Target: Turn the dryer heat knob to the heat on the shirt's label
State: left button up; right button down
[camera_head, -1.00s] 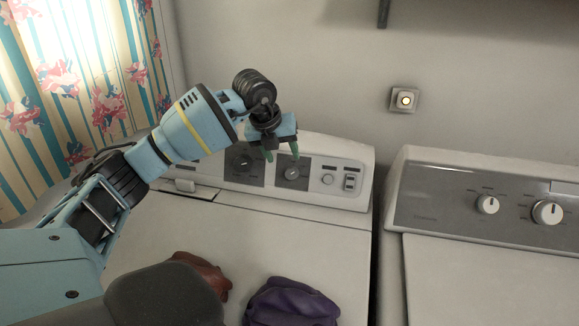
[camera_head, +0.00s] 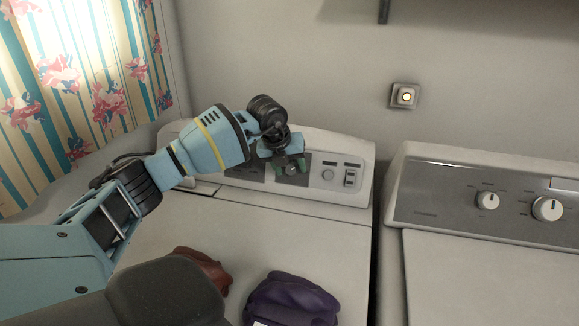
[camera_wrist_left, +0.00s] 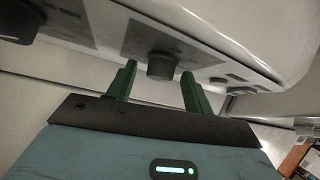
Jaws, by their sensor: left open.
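My left gripper (camera_head: 290,168) is open at the control panel of the left machine (camera_head: 328,143). In the left wrist view the two green fingers (camera_wrist_left: 160,80) stand on either side of a dark round knob (camera_wrist_left: 161,66), apart from it as far as I can see. The gripper mostly hides this knob in the head view. A purple folded garment (camera_head: 290,300) lies on the left machine's top, with a white label (camera_head: 260,323) cut off by the frame's bottom edge. I cannot read the label or the knob's markings. My right gripper is not in view.
A second dark knob (camera_wrist_left: 18,22) is at the wrist view's left. A reddish-brown cloth (camera_head: 205,268) lies left of the purple garment. The right machine has two white knobs (camera_head: 488,200) (camera_head: 547,208). A round wall button (camera_head: 405,96) is above.

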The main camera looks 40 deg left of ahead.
pick_arm(q)
jog(key=c, duration=1)
jog(key=shift+o, duration=0.2)
jog(key=n+h, duration=0.1)
jog(key=t+h, duration=0.1)
jog(key=n+t, duration=0.1)
jog(key=shift+s+a+f+n+h, duration=0.2)
jog(key=shift+s+n+h, duration=0.1)
jog(key=shift+h, duration=0.1)
jog(key=shift+a+n+t+h, duration=0.1)
jog(key=shift+n+t+h, duration=0.5)
jog(key=shift+n+t, duration=0.1)
jog(key=shift+n+t+h, duration=0.4)
jog(key=shift+n+t, duration=0.4)
jog(key=shift+f+p, duration=0.1)
jog(key=shift+p, duration=0.2)
